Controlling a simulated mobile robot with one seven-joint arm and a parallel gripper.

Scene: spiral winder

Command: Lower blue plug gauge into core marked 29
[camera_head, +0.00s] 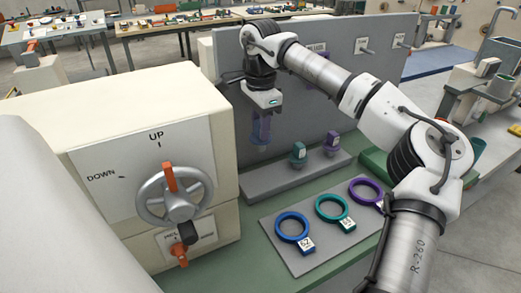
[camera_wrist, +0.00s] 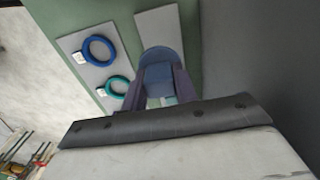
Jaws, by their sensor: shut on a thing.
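My gripper (camera_head: 261,138) hangs above the grey rack, left of the two standing gauges. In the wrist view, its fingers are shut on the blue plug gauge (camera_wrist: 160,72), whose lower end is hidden. The gauge is well apart from all the cores.
A teal gauge (camera_head: 298,152) and a purple gauge (camera_head: 332,140) stand on the grey rack (camera_head: 270,182). A grey upright panel (camera_head: 345,85) rises behind them. A cream machine with a handwheel (camera_head: 175,197) stands at left. The green bench is clear between rack and plate.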

